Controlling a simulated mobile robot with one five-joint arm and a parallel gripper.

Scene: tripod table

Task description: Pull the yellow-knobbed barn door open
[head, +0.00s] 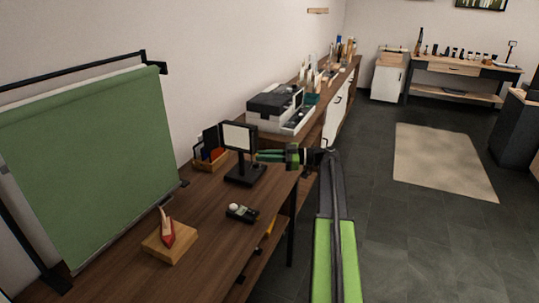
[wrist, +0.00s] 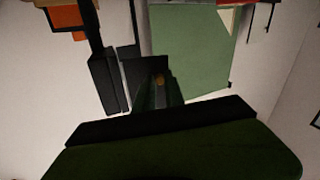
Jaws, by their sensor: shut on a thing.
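A small panel light (head: 240,137) with a pale face and a black frame stands on a black base (head: 243,175) on the wooden table. A dark flap (head: 211,140) shows at its left. My gripper (head: 262,156) is at the light's lower right, its fingers pointing left. In the wrist view a small yellow knob (wrist: 158,79) sits between the fingertips (wrist: 157,93), in front of a dark door panel (wrist: 140,71). The gripper is shut on the knob. Other dark panels (wrist: 103,78) stand beside it. The door's exact angle is hard to tell.
A green screen (head: 85,165) stands at the left. A wooden block with a red pipe-like object (head: 168,238), a small dark device (head: 241,212) and an organiser box (head: 208,158) share the table (head: 205,210). A printer-like box (head: 275,105) is behind.

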